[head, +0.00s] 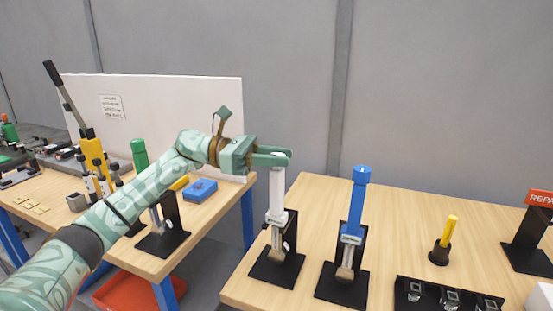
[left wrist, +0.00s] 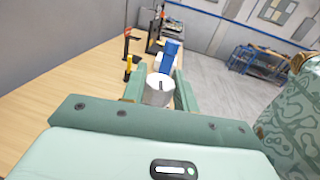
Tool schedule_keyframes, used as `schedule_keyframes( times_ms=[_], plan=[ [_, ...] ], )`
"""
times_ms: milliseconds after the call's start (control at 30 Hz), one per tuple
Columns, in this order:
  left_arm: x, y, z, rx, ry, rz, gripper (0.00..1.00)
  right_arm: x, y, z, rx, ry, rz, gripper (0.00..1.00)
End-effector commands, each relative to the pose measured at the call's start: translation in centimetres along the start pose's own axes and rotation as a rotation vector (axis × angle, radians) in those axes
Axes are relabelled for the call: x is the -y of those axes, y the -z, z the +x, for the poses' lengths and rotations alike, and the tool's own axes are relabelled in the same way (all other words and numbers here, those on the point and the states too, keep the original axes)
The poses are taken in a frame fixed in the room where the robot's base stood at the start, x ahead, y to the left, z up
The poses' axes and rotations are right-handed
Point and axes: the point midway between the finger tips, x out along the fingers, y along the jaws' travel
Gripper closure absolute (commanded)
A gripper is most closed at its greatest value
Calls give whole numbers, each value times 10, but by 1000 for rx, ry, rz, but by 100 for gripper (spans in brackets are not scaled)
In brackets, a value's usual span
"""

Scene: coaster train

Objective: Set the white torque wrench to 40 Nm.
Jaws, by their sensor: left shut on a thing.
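The white torque wrench (head: 275,194) stands upright in a black stand (head: 276,268) at the left end of the right-hand table in the head view. My left gripper (head: 283,156) is shut on the top end of its white handle. In the left wrist view the round white handle end (left wrist: 159,90) sits between the two green fingers of the gripper (left wrist: 159,88). A dark mark shows on that end, but no setting is readable. My right gripper is in neither view.
A blue torque wrench (head: 357,205) stands in its own black stand just right of the white one. A yellow-handled tool (head: 447,231) and a black tray (head: 449,295) stand farther right. A gap separates the two tables. A white panel (head: 215,105) rises behind the left table.

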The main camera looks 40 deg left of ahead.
Motion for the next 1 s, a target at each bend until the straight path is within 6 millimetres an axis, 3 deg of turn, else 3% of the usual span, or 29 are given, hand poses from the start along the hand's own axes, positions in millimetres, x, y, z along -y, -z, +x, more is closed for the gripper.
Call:
schedule_keyframes(
  times_ms=[67,100,167,200,533,800,1000],
  plan=[
    [1,4,1,-4,4,-7,94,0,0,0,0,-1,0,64],
    [1,4,1,-4,4,-7,68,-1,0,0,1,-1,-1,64],
    [1,3,1,-3,3,-6,51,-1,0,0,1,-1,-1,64],
    [1,3,1,-2,3,-5,49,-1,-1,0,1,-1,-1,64],
    [0,2,-6,-1,-1,-2,49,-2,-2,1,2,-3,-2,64],
    [-1,4,-53,-3,-1,-6,49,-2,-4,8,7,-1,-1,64],
    [0,3,-73,-2,1,-4,49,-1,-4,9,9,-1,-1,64]
  ],
)
